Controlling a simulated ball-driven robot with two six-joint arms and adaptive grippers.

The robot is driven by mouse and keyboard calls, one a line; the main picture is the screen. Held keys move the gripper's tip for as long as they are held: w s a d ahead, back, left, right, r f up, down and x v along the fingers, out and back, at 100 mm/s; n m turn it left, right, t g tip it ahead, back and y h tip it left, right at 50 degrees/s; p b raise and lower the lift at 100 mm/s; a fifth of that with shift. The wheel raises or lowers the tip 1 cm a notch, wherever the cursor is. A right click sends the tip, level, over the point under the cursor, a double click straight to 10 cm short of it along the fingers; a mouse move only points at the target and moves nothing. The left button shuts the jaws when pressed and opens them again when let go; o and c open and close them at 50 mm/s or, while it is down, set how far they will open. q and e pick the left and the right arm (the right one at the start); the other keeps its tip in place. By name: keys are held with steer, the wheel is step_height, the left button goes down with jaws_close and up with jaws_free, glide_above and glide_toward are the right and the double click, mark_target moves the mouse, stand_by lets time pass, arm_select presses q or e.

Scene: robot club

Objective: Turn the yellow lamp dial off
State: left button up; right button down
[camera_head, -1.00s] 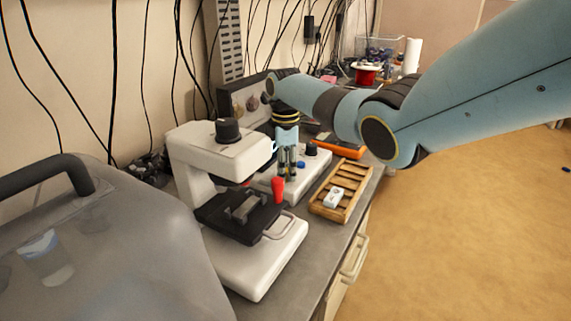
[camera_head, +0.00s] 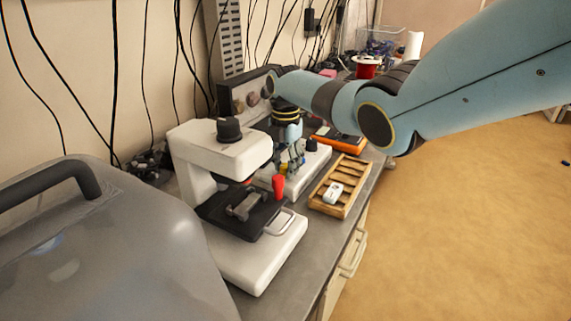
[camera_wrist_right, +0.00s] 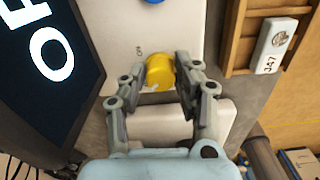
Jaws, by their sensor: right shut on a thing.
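The yellow lamp dial (camera_wrist_right: 159,72) is a round knob on a white panel (camera_wrist_right: 125,30), seen in the right wrist view. My right gripper (camera_wrist_right: 162,78) is shut on it, one finger on each side. In the head view my right gripper (camera_head: 291,163) reaches down onto the white lamp unit (camera_head: 315,160) behind the microscope, and a bit of yellow shows by its fingers. A dark display (camera_wrist_right: 45,60) beside the dial shows large white letters "OF", cut off by the frame edge. My left gripper is not in view.
A white microscope (camera_head: 205,150) with a red-handled stage stands just in front of the lamp unit. A wooden tray (camera_head: 325,208) holding a small white labelled block (camera_head: 333,193) lies to the right. An orange-edged device (camera_head: 340,141) sits behind. A grey case (camera_head: 110,250) fills the near left.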

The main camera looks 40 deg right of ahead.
mark_target(286, 166)
steer(key=shift+n, duration=0.6)
steer(key=c, duration=1)
jaws_free()
steer(key=shift+o, duration=0.2)
steer(key=shift+r, duration=0.1)
step_height(286, 166, up, 12)
